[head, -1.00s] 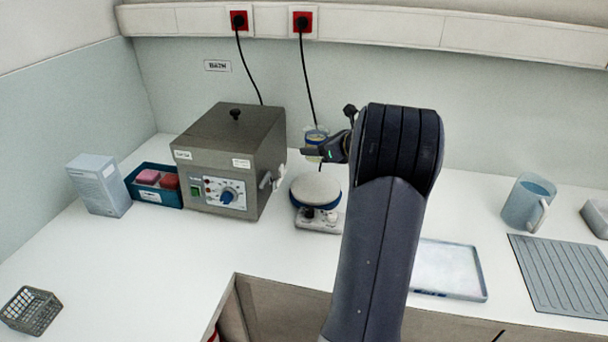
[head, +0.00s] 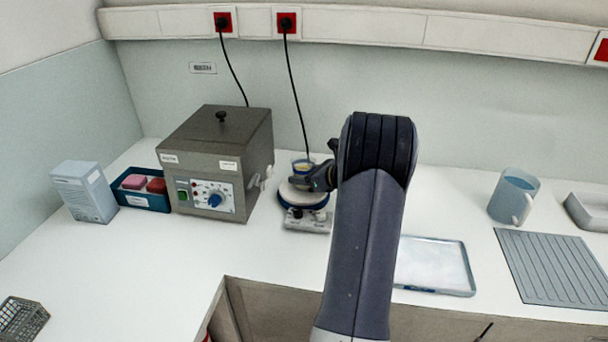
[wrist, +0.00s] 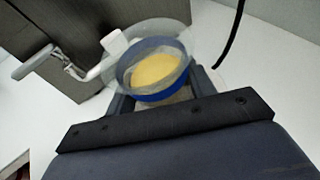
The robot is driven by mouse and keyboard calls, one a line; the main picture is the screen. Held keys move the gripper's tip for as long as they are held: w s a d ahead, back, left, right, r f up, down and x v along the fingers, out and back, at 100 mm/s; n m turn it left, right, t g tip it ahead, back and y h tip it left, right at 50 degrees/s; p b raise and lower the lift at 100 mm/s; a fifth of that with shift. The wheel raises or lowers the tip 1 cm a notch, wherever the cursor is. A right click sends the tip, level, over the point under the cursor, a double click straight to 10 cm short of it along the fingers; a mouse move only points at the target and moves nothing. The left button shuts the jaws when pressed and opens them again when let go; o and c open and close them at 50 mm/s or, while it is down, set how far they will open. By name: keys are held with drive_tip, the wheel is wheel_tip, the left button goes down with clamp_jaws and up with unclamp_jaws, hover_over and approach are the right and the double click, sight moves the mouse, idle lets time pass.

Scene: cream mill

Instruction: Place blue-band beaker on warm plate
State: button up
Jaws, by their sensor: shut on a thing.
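The blue-band beaker (head: 301,167) is clear, with yellow content inside; the wrist view shows its blue band and yellow content from above (wrist: 158,72). My gripper (head: 308,182) is shut on it, one finger on each side in the wrist view (wrist: 160,95). The warm plate (head: 296,198) is a round, pale-topped plate with a blue rim on a white base with knobs. The beaker is over the plate's back part in the head view. My gripper hides the beaker's bottom, so I cannot tell whether it touches the plate.
A grey water bath (head: 215,155) with a tap stands just left of the plate. Its black cable hangs behind. A blue-edged tray (head: 470,280), a blue jug (head: 512,196) and a ribbed mat (head: 550,268) lie to the right.

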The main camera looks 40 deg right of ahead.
drive_tip(key=o, duration=1)
drive_tip(key=shift+f, duration=0.1)
drive_tip(key=shift+r+p, duration=0.3)
drive_tip(key=shift+r, duration=0.05)
drive_tip(key=v, duration=0.6)
drive_tip(key=b+v, duration=0.1)
drive_tip(key=v, duration=0.5)
drive_tip(key=shift+s+f, duration=0.1)
drive_tip(key=shift+f, duration=0.1)
